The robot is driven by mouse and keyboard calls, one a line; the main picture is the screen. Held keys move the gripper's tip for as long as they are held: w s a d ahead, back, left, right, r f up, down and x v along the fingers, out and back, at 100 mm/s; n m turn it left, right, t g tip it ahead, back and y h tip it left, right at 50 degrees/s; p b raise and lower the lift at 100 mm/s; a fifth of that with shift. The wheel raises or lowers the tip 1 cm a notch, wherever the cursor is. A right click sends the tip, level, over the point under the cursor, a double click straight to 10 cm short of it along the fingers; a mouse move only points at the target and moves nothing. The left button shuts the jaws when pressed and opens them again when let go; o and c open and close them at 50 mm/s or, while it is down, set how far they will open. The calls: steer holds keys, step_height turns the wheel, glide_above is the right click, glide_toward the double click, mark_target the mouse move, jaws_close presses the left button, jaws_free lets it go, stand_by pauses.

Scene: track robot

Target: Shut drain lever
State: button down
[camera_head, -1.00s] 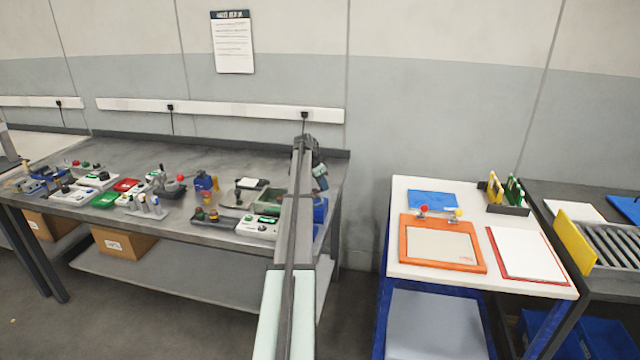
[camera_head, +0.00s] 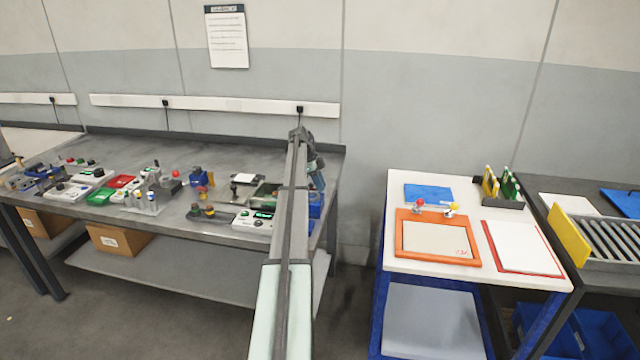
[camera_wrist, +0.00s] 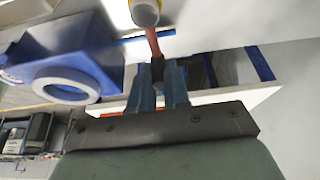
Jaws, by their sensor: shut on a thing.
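In the wrist view, my gripper (camera_wrist: 161,88) has its two blue fingers closed around the dark end of a thin red rod (camera_wrist: 153,42). The rod looks like the drain lever. It runs up from the fingers to a grey, yellow-rimmed round part (camera_wrist: 145,12) at the top edge. The contact itself is partly hidden between the fingers. In the head view, my gripper (camera_head: 317,180) is at the right end of the grey workbench, largely hidden behind my arm. The lever cannot be made out there.
In the wrist view, a blue body with a white ring (camera_wrist: 65,91) is close on the left. The grey workbench (camera_head: 130,150) carries several small devices. A white table (camera_head: 400,250) with an orange-framed board (camera_head: 438,263) stands to the right, across a gap.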

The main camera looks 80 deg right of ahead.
steer(key=shift+a, duration=0.15)
stand_by(0.3)
steer(key=c, duration=1.1)
jaws_free()
steer(key=v, duration=1.3)
steer(key=shift+r, duration=0.35)
steer(key=shift+w, duration=0.1)
